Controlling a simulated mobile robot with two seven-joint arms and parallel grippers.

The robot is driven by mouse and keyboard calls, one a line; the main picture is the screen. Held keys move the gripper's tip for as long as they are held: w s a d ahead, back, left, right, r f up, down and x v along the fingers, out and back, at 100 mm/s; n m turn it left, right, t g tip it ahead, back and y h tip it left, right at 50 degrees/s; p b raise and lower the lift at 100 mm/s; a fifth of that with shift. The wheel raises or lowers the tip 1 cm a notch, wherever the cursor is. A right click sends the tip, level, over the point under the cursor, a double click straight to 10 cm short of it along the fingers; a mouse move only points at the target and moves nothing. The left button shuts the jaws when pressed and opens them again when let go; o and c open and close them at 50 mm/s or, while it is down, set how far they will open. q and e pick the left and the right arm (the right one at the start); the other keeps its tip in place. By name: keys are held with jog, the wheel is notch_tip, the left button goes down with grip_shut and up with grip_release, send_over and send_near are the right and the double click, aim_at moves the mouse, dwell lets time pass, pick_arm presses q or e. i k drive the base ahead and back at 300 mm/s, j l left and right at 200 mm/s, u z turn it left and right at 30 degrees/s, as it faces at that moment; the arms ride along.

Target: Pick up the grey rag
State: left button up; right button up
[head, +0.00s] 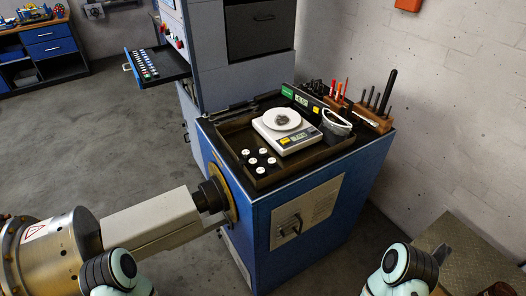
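I cannot make out a grey rag for certain. A small grey-white thing (337,122) with a dark top stands at the right end of the brown tray (262,183) on the blue cabinet; it could be a container or a bunched cloth. Parts of my two arms show at the bottom edge, one on the left and one on the right. Neither gripper shows, and nothing is seen touching the tray.
A scale (287,138) with a white dish (282,119) sits in the tray beside several small white-topped pieces (260,161). Wooden tool blocks (372,120) stand behind at right. A large shaft (150,220) juts from the cabinet's left side. A drawer (157,66) is open.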

aim_at(442, 252)
jog(key=z, duration=1.95)
jog(key=u, duration=0.4)
